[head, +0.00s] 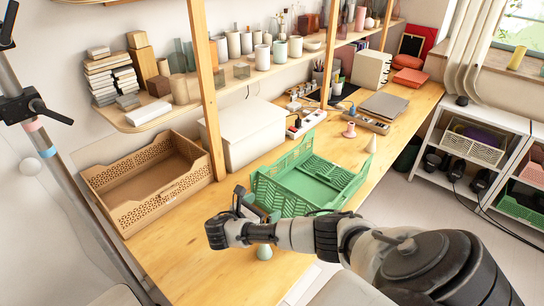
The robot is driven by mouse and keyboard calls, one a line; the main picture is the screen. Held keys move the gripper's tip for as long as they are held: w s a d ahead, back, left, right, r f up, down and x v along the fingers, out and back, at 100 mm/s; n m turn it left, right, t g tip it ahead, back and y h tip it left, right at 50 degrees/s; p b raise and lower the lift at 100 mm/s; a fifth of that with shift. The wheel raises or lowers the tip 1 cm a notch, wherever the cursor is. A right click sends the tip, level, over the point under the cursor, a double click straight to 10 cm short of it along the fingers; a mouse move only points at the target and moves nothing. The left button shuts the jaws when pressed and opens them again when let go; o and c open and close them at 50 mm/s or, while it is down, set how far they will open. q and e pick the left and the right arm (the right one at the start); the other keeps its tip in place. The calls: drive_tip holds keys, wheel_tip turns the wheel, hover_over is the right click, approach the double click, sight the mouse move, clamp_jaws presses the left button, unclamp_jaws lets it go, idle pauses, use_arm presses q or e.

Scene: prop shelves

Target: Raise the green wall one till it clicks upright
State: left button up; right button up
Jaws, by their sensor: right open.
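The green crate (318,178) stands on the wooden table, with a flat floor and slotted walls. Its back-left wall (287,156) and right wall (352,187) stand up. The left side wall (268,190) also rises near my gripper. The near side is partly hidden by my arm, so I cannot tell its angle. My right gripper (248,203) is open at the crate's near left corner, close to the green wall; I cannot tell whether it touches. My left gripper is not in view.
A brown crate (145,185) and a white box (243,135) stand to the left and behind. A pale green cone (264,251) is beside my arm. A pink piece (349,130) and cream cone (370,145) stand beyond the crate. The table's front left is clear.

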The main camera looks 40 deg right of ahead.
drive_tip(key=shift+s+a+r, duration=0.1)
drive_tip(key=shift+a+r, duration=0.05)
drive_tip(key=shift+a, duration=0.5)
